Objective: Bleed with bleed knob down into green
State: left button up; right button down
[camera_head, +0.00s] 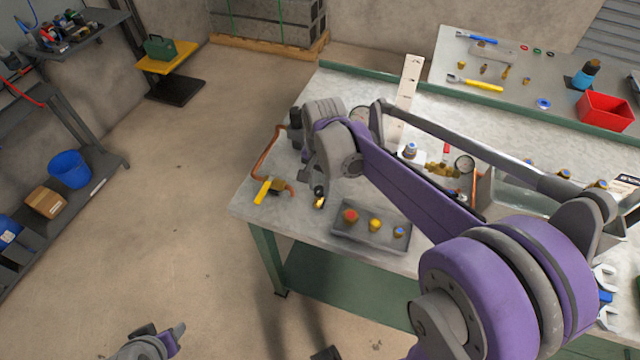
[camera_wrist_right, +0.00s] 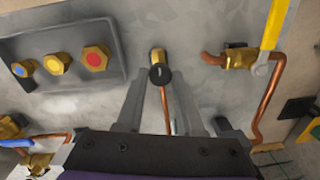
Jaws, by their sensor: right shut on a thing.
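The black bleed knob (camera_wrist_right: 160,75) sits on a small brass fitting (camera_wrist_right: 157,55) with a copper tube running from it. In the head view the brass fitting (camera_head: 320,202) shows just below my right gripper (camera_head: 318,188). The two fingers of my right gripper (camera_wrist_right: 160,92) are shut on the knob, one at each side. A round gauge (camera_head: 464,163) with a pale face lies farther right on the bench; its needle and any green band are too small to read. Another gauge (camera_head: 361,116) is partly hidden behind my right arm. My left gripper (camera_head: 145,345) is low at the left, its jaws unclear.
A yellow-handled valve (camera_head: 268,189) with copper tubing is left of the knob. A grey tray (camera_head: 372,238) with red, yellow and blue-topped brass fittings lies in front. My right arm spans the bench (camera_head: 262,212).

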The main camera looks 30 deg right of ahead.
aim_at(322, 189)
jog(key=n, duration=0.4)
jog(key=shift+n, duration=1.8)
jog(key=c, duration=0.5)
grip_release()
jog(key=shift+c, duration=0.2)
notch_tip(322, 189, up, 11)
jog(key=shift+d, duration=0.2)
